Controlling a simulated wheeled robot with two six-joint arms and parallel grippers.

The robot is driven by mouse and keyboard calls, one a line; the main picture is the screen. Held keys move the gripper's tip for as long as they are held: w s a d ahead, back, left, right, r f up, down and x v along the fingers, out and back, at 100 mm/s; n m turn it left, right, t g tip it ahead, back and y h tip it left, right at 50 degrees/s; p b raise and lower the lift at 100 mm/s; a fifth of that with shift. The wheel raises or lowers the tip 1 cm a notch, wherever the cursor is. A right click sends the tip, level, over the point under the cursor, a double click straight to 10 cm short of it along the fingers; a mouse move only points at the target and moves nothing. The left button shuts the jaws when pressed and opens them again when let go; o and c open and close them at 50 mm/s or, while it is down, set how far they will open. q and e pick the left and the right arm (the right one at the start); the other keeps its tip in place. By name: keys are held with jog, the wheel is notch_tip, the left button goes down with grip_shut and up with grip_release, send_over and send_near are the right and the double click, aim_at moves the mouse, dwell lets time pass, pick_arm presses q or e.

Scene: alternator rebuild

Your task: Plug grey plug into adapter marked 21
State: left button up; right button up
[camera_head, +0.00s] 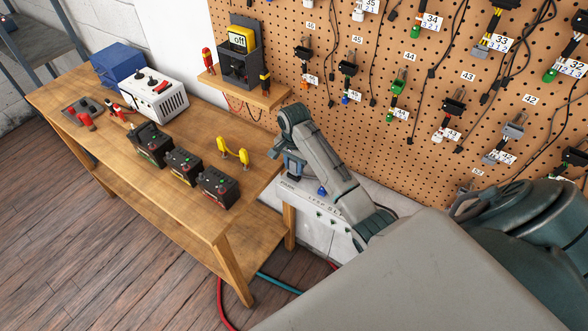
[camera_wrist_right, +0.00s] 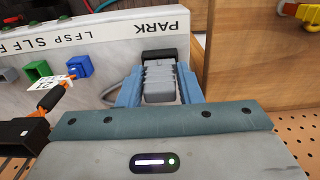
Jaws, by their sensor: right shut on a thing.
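In the right wrist view, a ribbed grey plug (camera_wrist_right: 158,82) with a black end sits between the blue fingers of my right gripper (camera_wrist_right: 158,98), which is shut on it. The black end is at the top of a light panel, beside the word PARK; I cannot tell whether it is seated there. In the head view my right gripper (camera_head: 294,168) is at the right end of the bench, over the light test unit (camera_head: 325,222). My left gripper is not in view.
The pegboard (camera_head: 400,70) carries several numbered adapters with hanging cables. The wooden bench (camera_head: 200,222) holds black batteries (camera_head: 183,166), a white charger (camera_head: 155,95) and a blue box (camera_head: 118,63). In the wrist view, green (camera_wrist_right: 38,70) and blue (camera_wrist_right: 79,66) sockets are left of the plug.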

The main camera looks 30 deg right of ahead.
jog(key=shift+r, duration=1.5)
